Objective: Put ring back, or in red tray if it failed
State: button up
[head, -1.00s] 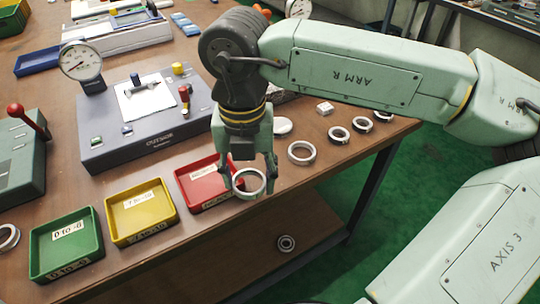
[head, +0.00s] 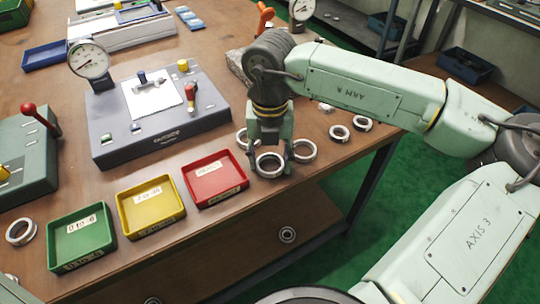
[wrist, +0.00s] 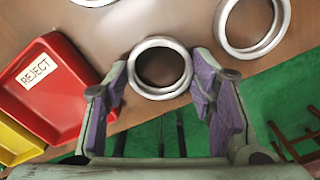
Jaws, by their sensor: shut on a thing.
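My gripper (head: 271,160) is shut on a silvery metal ring (head: 269,174), one finger on each side of it. The ring also shows between the fingertips in the wrist view (wrist: 160,94), with its open bore facing the camera. The held ring is just right of the red tray (head: 218,183), near the table's front edge. The tray is empty and bears a REJECT label in the wrist view (wrist: 58,85). I cannot tell whether the ring touches the table.
A loose ring (head: 304,158) lies right of my gripper and another (head: 240,138) behind it. Smaller rings (head: 340,139) lie farther right. Yellow (head: 150,213) and green (head: 82,245) trays stand left of the red one. A grey gauge fixture (head: 165,145) with a dial stands behind.

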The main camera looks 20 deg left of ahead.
aim_at(270, 163)
jog(key=shift+f+b, duration=0.2)
jog(key=shift+b, duration=0.1)
jog(key=o, duration=1.3)
jog(key=shift+r, duration=0.1)
jog(key=shift+r+p, duration=0.3)
jog(key=shift+p, duration=0.05)
notch_tip(270, 163, up, 12)
jog(key=b, duration=0.2)
jog(key=shift+f, duration=0.15)
